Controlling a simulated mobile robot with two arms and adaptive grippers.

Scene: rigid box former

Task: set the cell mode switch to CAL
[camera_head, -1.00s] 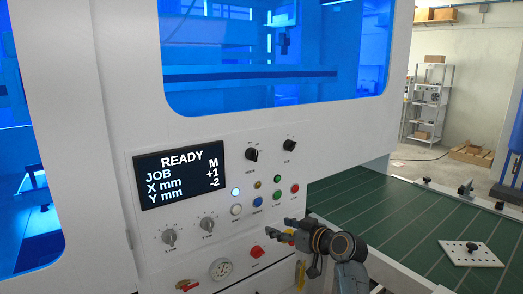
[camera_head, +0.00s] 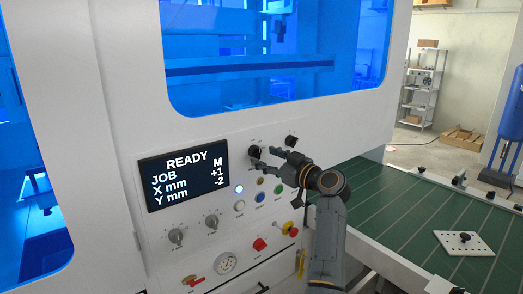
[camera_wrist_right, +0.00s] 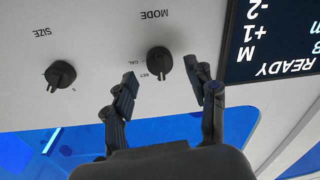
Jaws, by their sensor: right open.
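The mode switch is a black rotary knob (camera_head: 254,151) on the white panel, right of the display. In the right wrist view, which is upside down, the knob (camera_wrist_right: 159,61) sits by the word MODE, with small SET and CAL marks beside it. Its pointer seems to lie near the SET mark, but it is too small to be sure. My right gripper (camera_head: 262,157) is open at the knob. In the wrist view its two fingertips (camera_wrist_right: 160,76) stand on either side of the knob's lower part, with gaps showing. My left gripper is not in view.
The SIZE knob (camera_head: 291,140) is close by on the right. The display (camera_head: 184,176) reads READY, JOB M. Coloured buttons and a red knob (camera_head: 260,244) lie below. A green table (camera_head: 390,215) with a white perforated plate (camera_head: 463,243) extends right.

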